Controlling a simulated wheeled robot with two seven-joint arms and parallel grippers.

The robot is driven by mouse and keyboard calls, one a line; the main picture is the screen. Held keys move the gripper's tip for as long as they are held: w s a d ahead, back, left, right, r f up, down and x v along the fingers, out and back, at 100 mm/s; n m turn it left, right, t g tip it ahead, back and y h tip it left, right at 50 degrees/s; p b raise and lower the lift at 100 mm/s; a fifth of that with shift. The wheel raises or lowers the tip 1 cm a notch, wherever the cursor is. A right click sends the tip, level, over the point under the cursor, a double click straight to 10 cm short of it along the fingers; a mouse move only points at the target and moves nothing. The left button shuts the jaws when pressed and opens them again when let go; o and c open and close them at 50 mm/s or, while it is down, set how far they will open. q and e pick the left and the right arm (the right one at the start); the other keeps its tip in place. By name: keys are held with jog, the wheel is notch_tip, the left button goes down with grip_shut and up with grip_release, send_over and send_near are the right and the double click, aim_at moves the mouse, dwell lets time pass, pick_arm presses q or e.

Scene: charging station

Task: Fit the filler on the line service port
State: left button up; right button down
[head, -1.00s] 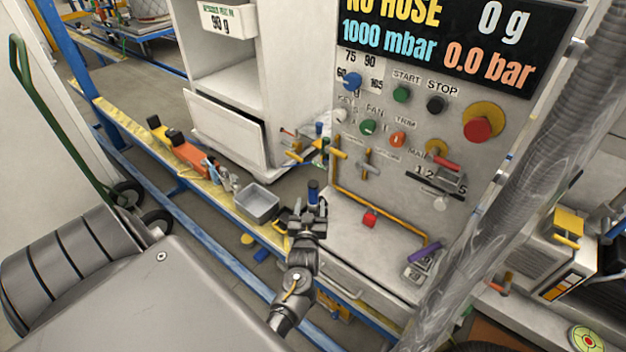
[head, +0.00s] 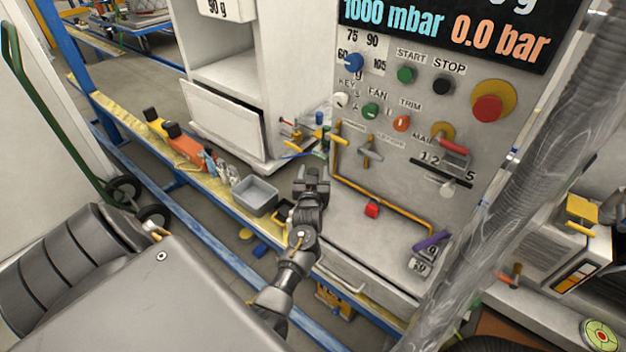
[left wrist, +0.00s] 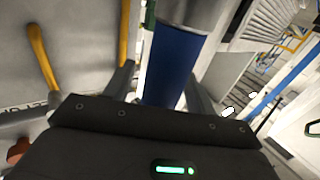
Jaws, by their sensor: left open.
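My left gripper (head: 312,176) is open above the station's ledge, its fingers pointing away from me. In the left wrist view a blue cylinder (left wrist: 175,65) with a grey metal end stands between the two open fingers, which lie on either side of it. It looks like the filler; I cannot tell whether the fingers touch it. Brass and yellow-handled fittings (head: 322,134) stick out at the panel's left edge. I cannot tell which one is the line service port. My right gripper is not in view.
A grey bin (head: 256,195) and small bottles stand left of my gripper. A yellow pipe (head: 385,207) runs along the panel. A thick ribbed hose (head: 520,190) hangs at right.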

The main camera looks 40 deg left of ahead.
pick_arm(q)
jog(key=shift+r, duration=0.1)
jog(key=shift+c, duration=0.3)
grip_shut()
jog(key=shift+r, duration=0.1)
